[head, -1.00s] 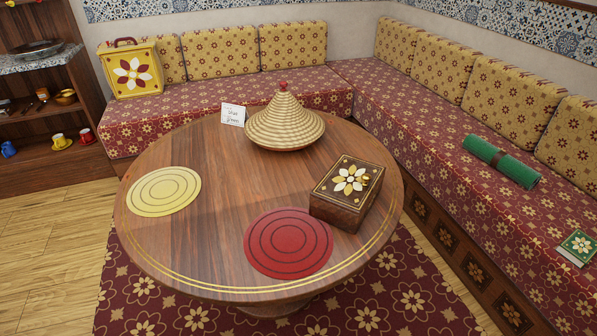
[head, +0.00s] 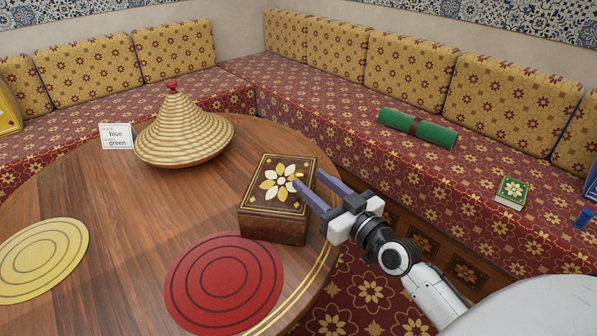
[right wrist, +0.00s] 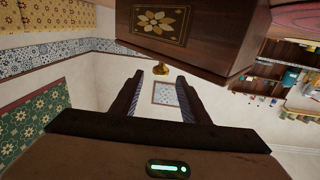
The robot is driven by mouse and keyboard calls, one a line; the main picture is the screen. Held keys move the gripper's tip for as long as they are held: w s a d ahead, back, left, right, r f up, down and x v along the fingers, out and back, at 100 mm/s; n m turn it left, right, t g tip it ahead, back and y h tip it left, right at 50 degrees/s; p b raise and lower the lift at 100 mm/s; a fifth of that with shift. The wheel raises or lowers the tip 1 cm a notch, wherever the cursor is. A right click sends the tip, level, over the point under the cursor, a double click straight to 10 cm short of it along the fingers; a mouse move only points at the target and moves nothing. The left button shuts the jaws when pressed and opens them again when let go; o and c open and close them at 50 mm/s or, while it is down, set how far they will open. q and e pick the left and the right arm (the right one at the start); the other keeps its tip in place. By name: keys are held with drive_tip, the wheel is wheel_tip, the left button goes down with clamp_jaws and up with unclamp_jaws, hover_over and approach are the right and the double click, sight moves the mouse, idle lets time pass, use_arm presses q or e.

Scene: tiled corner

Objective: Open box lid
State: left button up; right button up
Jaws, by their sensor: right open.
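The dark wooden box (head: 272,226) stands on the round table with its lid closed. My left gripper is not in view.
A woven cone (head: 184,130), a small sign (head: 116,136), a red round mat (head: 224,282) and a yellow round mat (head: 42,260) are on the table (head: 130,220). The bench holds a green roll (head: 418,128) and a green book (head: 512,193).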

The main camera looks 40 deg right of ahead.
sight(304, 175)
drive_tip(key=shift+w, duration=2.7)
clamp_jaws()
